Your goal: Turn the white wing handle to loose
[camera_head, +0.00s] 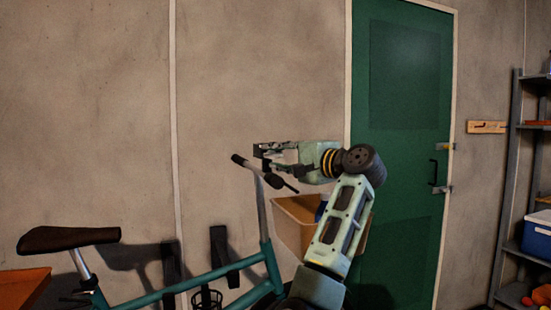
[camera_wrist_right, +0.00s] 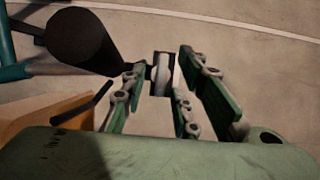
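My right gripper (camera_head: 270,153) reaches left in the head view, close to the bicycle's handlebar. In the right wrist view its two fingers (camera_wrist_right: 163,85) stand apart. A small whitish rounded piece on a dark mount, which looks like the white wing handle (camera_wrist_right: 162,73), shows between the fingertips. A narrow gap seems to show on each side of it; I cannot tell whether a finger touches it. In the head view the gripper hides most of this spot, so the handle's angle is not clear there. My left gripper is not in view.
A teal bicycle (camera_head: 228,273) stands in front, with a dark saddle (camera_head: 68,239). Its black handlebar grip (camera_wrist_right: 82,38) is close to the gripper's left finger. An orange-tan box (camera_head: 293,222) sits behind my arm. A green door (camera_head: 405,130) and a shelf (camera_head: 511,200) are at right.

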